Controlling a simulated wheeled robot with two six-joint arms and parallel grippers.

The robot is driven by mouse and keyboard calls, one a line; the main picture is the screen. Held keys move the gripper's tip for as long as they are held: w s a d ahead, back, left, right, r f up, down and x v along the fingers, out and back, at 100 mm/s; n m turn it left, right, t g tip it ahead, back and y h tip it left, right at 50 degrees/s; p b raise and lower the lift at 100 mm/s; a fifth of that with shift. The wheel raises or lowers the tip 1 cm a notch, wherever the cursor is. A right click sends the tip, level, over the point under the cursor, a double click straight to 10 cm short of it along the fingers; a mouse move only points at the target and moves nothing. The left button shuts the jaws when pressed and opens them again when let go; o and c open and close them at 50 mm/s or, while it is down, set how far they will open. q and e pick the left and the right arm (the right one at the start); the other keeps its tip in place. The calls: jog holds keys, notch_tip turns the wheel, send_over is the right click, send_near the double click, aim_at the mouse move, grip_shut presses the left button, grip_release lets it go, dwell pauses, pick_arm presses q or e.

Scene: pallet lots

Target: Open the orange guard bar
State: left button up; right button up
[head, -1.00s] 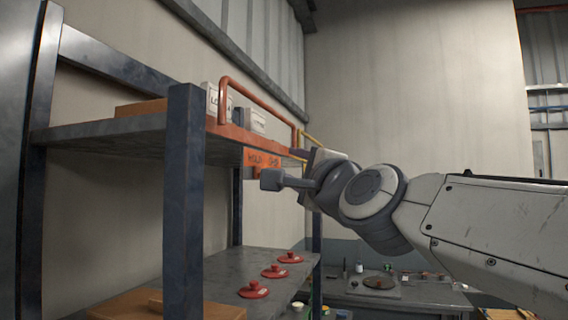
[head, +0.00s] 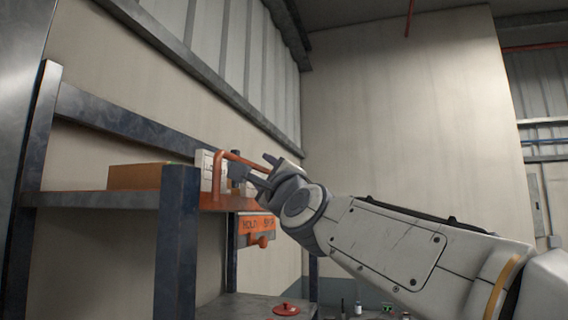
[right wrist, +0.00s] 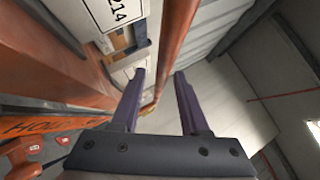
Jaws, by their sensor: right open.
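The orange guard bar (head: 219,178) stands along the front edge of the upper shelf, in front of white labelled boxes. In the right wrist view the bar (right wrist: 176,45) runs from the top edge down to between my fingers. My right gripper (head: 254,168) is open at the bar's far part, one finger on each side of it in the picture. Its fingers also show in the right wrist view (right wrist: 161,100). I cannot tell whether they touch the bar. My left gripper is not in view.
An orange sign (head: 257,225) with a knob hangs under the upper shelf (head: 100,200). A cardboard box (head: 138,176) and a white labelled box (head: 203,165) sit on that shelf. A blue post (head: 177,245) stands in front. A red-topped item (head: 286,309) lies on the lower shelf.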

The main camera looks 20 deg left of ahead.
grip_shut()
jog(key=shift+f, duration=0.1)
dwell(1.4)
